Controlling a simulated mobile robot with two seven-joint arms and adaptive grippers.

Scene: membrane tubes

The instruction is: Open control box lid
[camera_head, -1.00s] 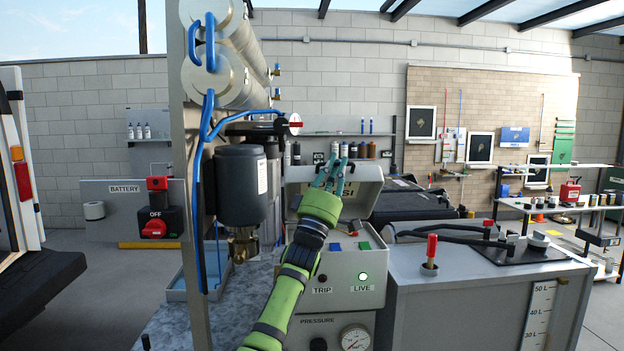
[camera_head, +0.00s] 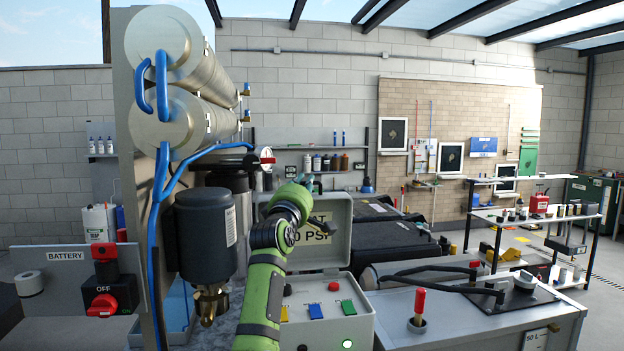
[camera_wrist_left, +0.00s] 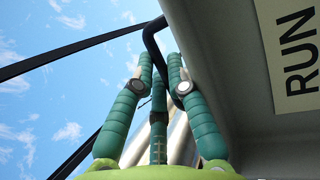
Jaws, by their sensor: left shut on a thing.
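The grey control box (camera_head: 360,322) stands right of my forearm in the head view, with blue and green switches and a red button on its top face. Its lid (camera_head: 342,212) is raised above the back of the box, its inner label facing me and partly covered by my arm. My left gripper (camera_head: 307,180) is at the lid's top edge, its fingers small and partly hidden there.
A dark motor (camera_head: 205,235) and steel cylinders (camera_head: 185,115) with blue hoses stand close left of my arm. A battery switch panel (camera_head: 65,290) is at the far left. A grey tank with a red-capped lever (camera_head: 419,305) stands to the right. Black cases (camera_head: 385,240) lie behind the lid.

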